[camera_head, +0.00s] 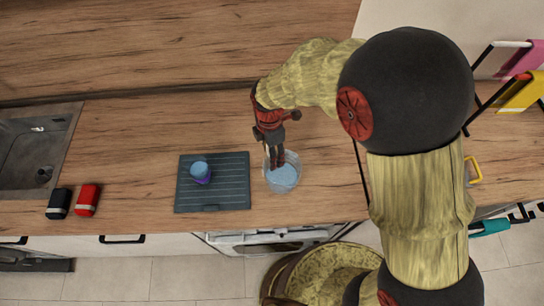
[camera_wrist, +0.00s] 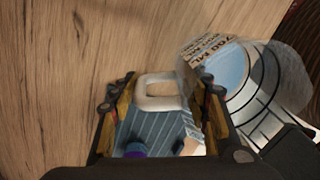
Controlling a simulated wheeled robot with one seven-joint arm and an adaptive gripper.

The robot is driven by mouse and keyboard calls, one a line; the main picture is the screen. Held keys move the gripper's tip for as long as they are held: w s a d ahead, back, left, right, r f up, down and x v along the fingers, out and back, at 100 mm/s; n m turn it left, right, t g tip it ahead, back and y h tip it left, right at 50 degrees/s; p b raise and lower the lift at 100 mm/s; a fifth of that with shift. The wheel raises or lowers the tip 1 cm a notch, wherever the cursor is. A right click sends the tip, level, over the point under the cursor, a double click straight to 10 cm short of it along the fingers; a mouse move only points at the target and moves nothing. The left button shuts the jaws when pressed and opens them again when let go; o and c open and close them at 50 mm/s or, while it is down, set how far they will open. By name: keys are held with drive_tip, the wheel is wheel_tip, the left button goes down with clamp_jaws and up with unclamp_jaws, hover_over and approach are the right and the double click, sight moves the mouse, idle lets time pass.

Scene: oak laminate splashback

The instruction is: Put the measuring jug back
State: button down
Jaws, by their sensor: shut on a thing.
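The measuring jug (camera_head: 283,178) is a clear round vessel with pale blue inside, standing on or just above the wooden counter, right of the dark ribbed mat; the head view does not settle which. My gripper (camera_head: 274,158) reaches down at the jug's upper left side. In the wrist view, the jug (camera_wrist: 236,75) lies at the right, with printed lettering and dark rings. A pale loop, apparently its handle, sits between the fingers of my gripper (camera_wrist: 162,98), which is shut on it. The fingers hide part of the jug's rim.
The ribbed mat (camera_head: 226,195) holds a blue and purple cup (camera_head: 200,172). Black (camera_head: 59,203) and red (camera_head: 87,199) containers stand near the sink (camera_head: 38,150) at left. The counter between sink and mat is mostly clear. Pink (camera_head: 521,62) and yellow (camera_head: 522,93) items hang at right.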

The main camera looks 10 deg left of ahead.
drive_tip(key=shift+w+f, duration=0.8)
drive_tip(key=shift+f, duration=1.6)
drive_tip(key=shift+f+b, duration=0.15)
drive_tip(key=shift+b, duration=0.15)
drive_tip(key=c, duration=0.9)
unclamp_jaws()
drive_tip(key=r, duration=0.4)
drive_tip(key=r+p, duration=0.1)
drive_tip(key=r, duration=0.7)
drive_tip(key=shift+w+a+r, duration=0.15)
drive_tip(key=shift+w+a, duration=0.1)
drive_tip(key=shift+w, duration=0.05)
